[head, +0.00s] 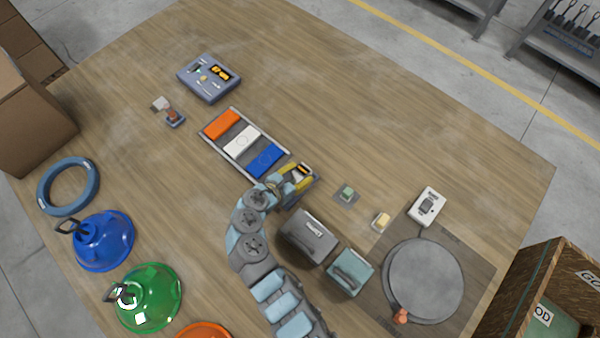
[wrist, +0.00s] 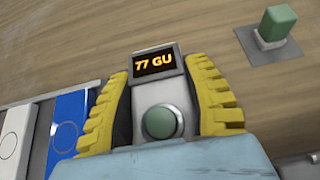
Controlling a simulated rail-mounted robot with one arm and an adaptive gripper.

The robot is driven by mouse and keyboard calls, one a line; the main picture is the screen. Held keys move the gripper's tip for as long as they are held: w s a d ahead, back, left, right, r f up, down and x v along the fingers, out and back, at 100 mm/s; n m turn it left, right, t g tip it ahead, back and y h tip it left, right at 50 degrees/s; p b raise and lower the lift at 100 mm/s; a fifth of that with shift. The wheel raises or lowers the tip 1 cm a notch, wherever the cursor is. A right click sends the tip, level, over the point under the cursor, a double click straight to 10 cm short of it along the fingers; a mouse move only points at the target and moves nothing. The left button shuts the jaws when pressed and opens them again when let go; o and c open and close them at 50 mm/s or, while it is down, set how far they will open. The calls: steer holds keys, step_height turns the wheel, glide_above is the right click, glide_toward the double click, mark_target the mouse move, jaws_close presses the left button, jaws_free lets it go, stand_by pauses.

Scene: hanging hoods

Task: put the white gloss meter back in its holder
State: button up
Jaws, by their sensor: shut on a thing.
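My gripper (head: 297,176) is shut on the gloss meter (wrist: 166,100), with a yellow ridged finger on each side in the wrist view (wrist: 165,112). The meter is pale, with a round green button and a dark display that reads 77 GU in orange. In the head view it is mostly hidden by the fingers, at the right end of the panel tray. Whether it touches the surface below I cannot tell. A grey box (head: 308,238) and a teal box (head: 350,273) stand just below and right of my gripper; I cannot tell which thing is the holder.
The tray (head: 205,143) holds orange, white and blue panels. A green block (head: 347,193) and a cream block (head: 382,219) sit right of my gripper. A white device (head: 427,205) and a round grey disc (head: 423,281) lie farther right. Coloured hoods (head: 103,240) stand left. The upper right table is clear.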

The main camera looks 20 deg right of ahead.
steer(key=shift+f, duration=0.1)
steer(key=o, duration=1.3)
steer(key=shift+f, duration=0.1)
steer(key=v, duration=1.2)
